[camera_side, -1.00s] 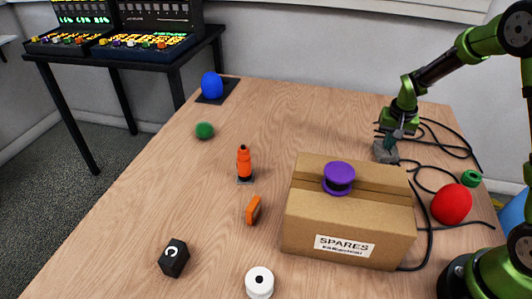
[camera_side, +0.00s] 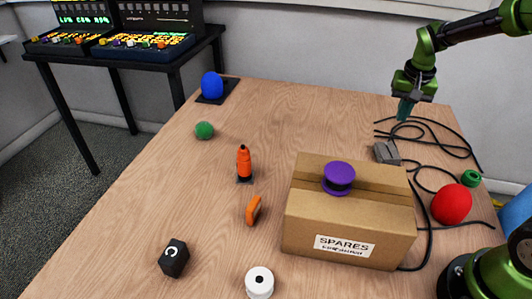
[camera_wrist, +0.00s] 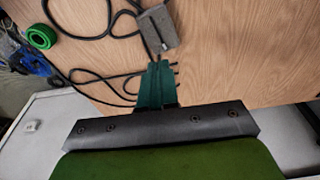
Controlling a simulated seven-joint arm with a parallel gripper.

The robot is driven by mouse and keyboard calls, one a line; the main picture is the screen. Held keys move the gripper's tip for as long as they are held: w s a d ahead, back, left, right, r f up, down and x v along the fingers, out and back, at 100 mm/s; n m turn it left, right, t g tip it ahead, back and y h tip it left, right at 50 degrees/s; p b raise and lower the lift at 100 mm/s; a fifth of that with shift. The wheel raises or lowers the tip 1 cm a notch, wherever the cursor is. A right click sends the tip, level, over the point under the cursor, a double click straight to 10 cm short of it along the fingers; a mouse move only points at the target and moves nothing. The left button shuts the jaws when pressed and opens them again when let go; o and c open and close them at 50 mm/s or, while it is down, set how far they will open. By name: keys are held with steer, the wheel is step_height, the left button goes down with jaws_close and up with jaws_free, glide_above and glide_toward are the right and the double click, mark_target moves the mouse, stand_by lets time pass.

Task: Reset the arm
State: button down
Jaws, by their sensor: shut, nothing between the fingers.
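My gripper (camera_side: 404,109) is raised above the far right part of the table, over the black cables (camera_side: 440,135). Its dark green fingers are together and empty; they also show in the wrist view (camera_wrist: 159,70). A grey connector block (camera_side: 386,152) lies on the table below my gripper and a little to its left, apart from the fingers. In the wrist view the grey block (camera_wrist: 158,28) lies beyond the fingertips, with a black cable running to it.
A cardboard box marked SPARES (camera_side: 330,245) carries a purple spool (camera_side: 339,175). A red ball (camera_side: 451,204) and a green tape ring (camera_side: 471,178) lie right of it.

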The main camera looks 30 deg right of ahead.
step_height(320, 180, up, 5)
steer(key=s+a+r+n+t+y, duration=0.1)
steer(key=s+a+r+n+t, duration=0.1)
steer(key=s+a, duration=0.5)
steer(key=s+a+r+n+t+y, duration=0.2)
steer(key=s+a+n+t, duration=0.1)
steer(key=s+a, duration=0.5)
steer(key=a+t, duration=0.1)
steer(key=a, duration=0.1)
steer(key=shift+s+a+r, duration=0.3)
steer(key=shift+a, duration=0.05)
